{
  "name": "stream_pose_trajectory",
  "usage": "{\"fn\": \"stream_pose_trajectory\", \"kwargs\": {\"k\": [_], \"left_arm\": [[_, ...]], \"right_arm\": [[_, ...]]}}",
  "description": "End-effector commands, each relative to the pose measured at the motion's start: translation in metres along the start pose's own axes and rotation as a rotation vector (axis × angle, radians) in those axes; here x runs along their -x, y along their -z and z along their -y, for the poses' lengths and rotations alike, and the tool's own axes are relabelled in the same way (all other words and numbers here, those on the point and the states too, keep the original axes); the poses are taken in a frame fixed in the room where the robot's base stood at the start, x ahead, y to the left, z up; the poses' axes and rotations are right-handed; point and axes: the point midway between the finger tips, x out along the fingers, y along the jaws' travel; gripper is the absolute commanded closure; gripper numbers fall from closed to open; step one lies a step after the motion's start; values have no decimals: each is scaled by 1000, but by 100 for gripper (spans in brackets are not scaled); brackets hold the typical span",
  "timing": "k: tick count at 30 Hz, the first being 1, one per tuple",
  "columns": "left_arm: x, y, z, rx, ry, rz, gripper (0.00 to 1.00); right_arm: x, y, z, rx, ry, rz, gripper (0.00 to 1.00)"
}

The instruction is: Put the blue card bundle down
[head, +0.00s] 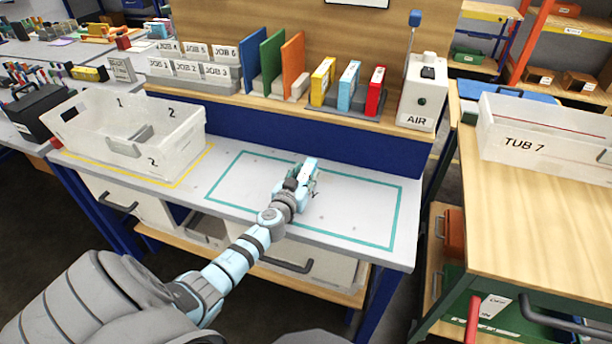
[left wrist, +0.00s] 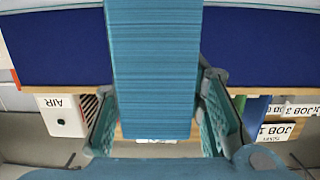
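The blue card bundle is a thick stack of cards and fills the middle of the left wrist view (left wrist: 153,70). The fingers of my left gripper (left wrist: 160,125) lie along both of its sides, shut on it. In the head view my left gripper (head: 303,178) is over the middle of the teal-outlined area on the grey bench (head: 235,205). There the bundle is mostly hidden by the gripper, and I cannot tell whether it touches the bench. My right gripper is not in view.
A white tub (head: 180,150) stands on the bench to the left. Behind are a blue panel (head: 270,132) and a shelf with JOB boxes (head: 190,70), coloured boards and an AIR unit (head: 422,95). The outlined area is clear around the gripper.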

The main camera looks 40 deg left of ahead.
Motion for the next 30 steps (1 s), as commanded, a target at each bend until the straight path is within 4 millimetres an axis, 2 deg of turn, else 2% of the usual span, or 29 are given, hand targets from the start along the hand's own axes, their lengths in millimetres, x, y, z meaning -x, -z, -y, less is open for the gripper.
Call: {"fn": "stream_pose_trajectory", "kwargs": {"k": [8, 12, 17, 24, 27, 29, 30], "left_arm": [[0, 1, 0, -1, 0, 0, 54], [2, 6, 0, -3, 0, 0, 54], [32, 5, 0, -2, -2, 1, 54], [90, 3, 0, -2, -2, 1, 54], [108, 2, 0, -3, -1, 1, 54], [115, 4, 0, -2, -1, 1, 50], [119, 10, 0, -2, -2, -1, 50]], "right_arm": [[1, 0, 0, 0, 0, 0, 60], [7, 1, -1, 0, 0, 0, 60], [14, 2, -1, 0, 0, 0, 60], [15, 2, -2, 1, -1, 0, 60], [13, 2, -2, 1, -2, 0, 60], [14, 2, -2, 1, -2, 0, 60], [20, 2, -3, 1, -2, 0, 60]]}}
